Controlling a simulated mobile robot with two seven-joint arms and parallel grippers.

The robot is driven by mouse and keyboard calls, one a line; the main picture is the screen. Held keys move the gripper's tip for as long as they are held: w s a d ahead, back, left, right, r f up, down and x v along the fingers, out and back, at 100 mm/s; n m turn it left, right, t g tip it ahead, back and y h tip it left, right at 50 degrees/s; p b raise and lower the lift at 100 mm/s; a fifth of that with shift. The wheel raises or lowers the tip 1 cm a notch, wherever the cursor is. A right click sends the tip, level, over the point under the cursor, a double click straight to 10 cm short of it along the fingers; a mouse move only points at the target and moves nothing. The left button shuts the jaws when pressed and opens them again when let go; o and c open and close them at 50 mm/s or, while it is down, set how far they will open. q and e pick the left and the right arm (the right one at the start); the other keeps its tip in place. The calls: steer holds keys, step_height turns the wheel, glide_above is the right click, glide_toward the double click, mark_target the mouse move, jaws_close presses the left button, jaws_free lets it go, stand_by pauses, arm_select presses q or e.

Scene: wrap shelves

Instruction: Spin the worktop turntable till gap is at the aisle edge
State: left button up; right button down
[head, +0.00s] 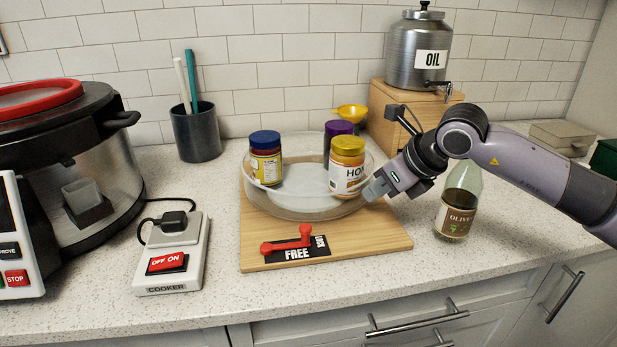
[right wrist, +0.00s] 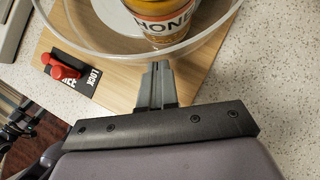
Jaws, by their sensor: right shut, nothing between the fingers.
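The turntable (head: 300,211) is a round tray with a clear raised rim on a wooden board (head: 370,240); its rim also shows in the right wrist view (right wrist: 100,50). A blue-lidded jar (head: 265,165) stands at its left, a purple-lidded jar (head: 338,130) at the back, and a yellow-lidded honey jar (head: 347,172) at the right front. Bare tray shows between the blue-lidded and honey jars. My right gripper (head: 374,190) is shut and empty, its tips at the rim beside the honey jar (right wrist: 160,30); I cannot tell whether they touch.
A red lever (head: 290,243) sits on a FREE/LOCK plate on the board's front. An olive oil bottle (head: 458,205) stands close below my right arm. A cooker switch (head: 170,262) is at left. The counter's front right is clear.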

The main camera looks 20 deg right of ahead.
steer(key=shift+w+d, duration=0.6)
steer(key=shift+d, duration=0.3)
steer(key=shift+s+d+f+b, duration=0.1)
steer(key=shift+s+d+b, duration=0.2)
steer(key=shift+s+b, duration=0.15)
steer(key=shift+s+d+b, duration=0.35)
steer(key=shift+s+b, duration=0.05)
steer(key=shift+s, duration=0.15)
steer(key=shift+s+d+b, duration=0.3)
steer(key=shift+s+b, duration=0.05)
steer(key=shift+s, duration=0.15)
